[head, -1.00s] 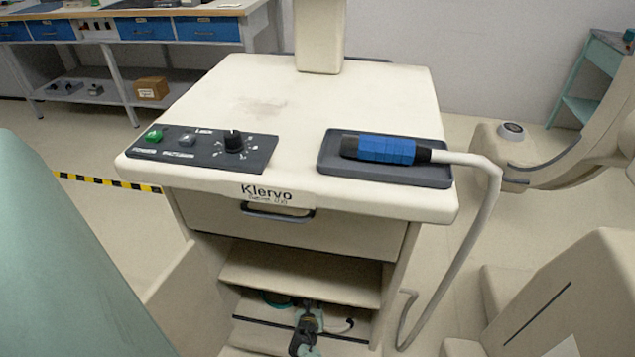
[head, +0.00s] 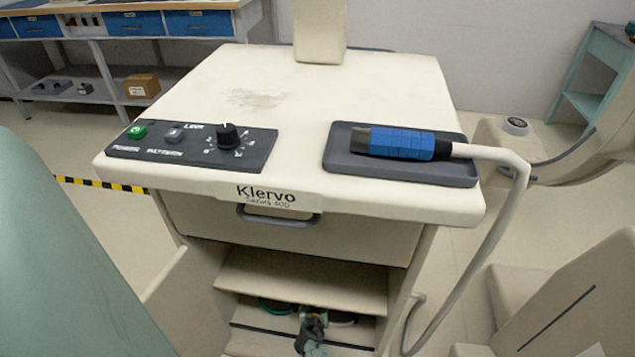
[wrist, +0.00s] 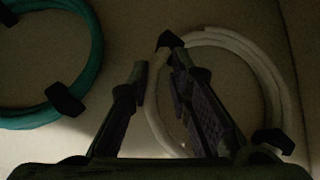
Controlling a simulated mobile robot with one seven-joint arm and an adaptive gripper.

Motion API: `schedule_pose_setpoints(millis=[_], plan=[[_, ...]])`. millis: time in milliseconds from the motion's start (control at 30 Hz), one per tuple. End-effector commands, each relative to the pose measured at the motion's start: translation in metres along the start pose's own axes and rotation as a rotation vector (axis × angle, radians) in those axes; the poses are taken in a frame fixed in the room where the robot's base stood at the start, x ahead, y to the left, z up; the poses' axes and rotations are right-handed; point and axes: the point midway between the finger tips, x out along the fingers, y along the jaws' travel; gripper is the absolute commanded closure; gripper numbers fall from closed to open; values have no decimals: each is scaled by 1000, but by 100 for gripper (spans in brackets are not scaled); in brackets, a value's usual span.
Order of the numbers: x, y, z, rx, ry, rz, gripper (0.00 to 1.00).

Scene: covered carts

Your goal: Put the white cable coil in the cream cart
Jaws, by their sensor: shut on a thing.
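The white cable coil (wrist: 272,88) lies at the right in the wrist view, with dark ties around it. My gripper (wrist: 157,70) is shut on the near-left side of its ring, one finger outside the ring and one over its inside. In the head view, my gripper (head: 313,322) reaches into the cream cart's (head: 330,105) low open shelf space. A small part of the white coil shows there to the right of the gripper, mostly hidden. The coil appears to rest on the shelf surface; any lift cannot be told.
A teal coil (wrist: 95,55) lies left of my gripper, close by; it also shows in the head view (head: 276,305). A shelf board (head: 300,280) lies just above my gripper. A blue-handled probe (head: 400,143) sits in the cart-top tray, its cable hanging down the right side.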

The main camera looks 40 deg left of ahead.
Motion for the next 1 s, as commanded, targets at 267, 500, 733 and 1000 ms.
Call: schedule_pose_setpoints(millis=[267,500,733,1000], plan=[[1,0,-2,-1,0,-1,77],[1,0,-2,-1,0,-1,61],[1,0,-2,-1,0,-1,61],[-22,-1,4,-2,2,-1,61]])
